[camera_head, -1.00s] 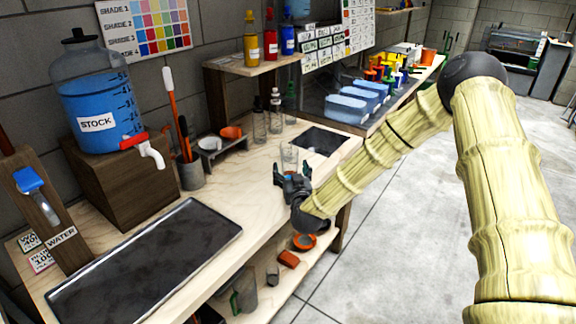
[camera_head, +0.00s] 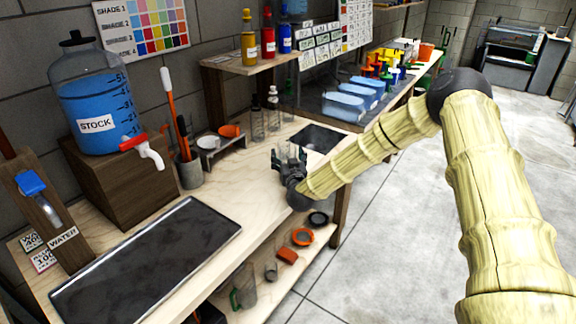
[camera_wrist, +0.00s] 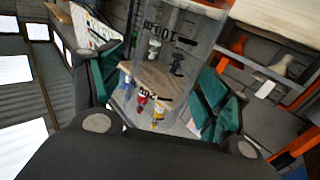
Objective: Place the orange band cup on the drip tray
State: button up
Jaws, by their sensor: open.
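My gripper (camera_head: 289,160) is open above the right part of the wooden bench, at a clear cup. In the wrist view the clear cup (camera_wrist: 178,45), with dark printed markings, stands between the teal-padded fingers of my gripper (camera_wrist: 160,95). I cannot tell whether the pads touch it, and no orange band shows clearly on it. In the head view the gripper hides most of this cup. A long dark tray (camera_head: 150,265), which looks like the drip tray, lies empty at the front left of the bench, below the stock jug's tap.
The stock jug (camera_head: 97,95) stands on a wooden block at the left. A small stand (camera_head: 222,146) with an orange vessel and clear bottles (camera_head: 258,122) line the back. A dark mat (camera_head: 320,138) lies right. Bare bench separates gripper and tray.

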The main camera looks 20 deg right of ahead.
jog(key=c, duration=1.1)
jog(key=shift+r, duration=0.1)
